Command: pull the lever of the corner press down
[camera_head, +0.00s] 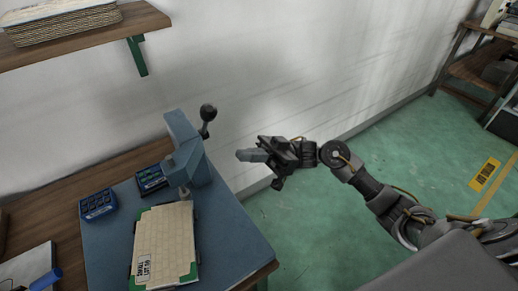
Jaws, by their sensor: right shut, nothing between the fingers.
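The corner press (186,150) is a blue-grey machine standing on a blue mat on the table. Its lever (207,116) has a dark round knob and stands up at the press's right side. A cream panel (163,246) with green corners and a printed label lies in front of the press, one end close under its head. My right gripper (242,155) is shut and empty, to the right of the press and below the knob in the picture, apart from the lever. My left gripper is not in view.
Two small dark-blue boxes (98,204) sit left of the press. The blue mat (236,243) covers the wooden table's right end. A wooden shelf (85,38) holds stacked panels at upper left. Green floor (300,220) is open to the right; another shelf unit (478,68) stands far right.

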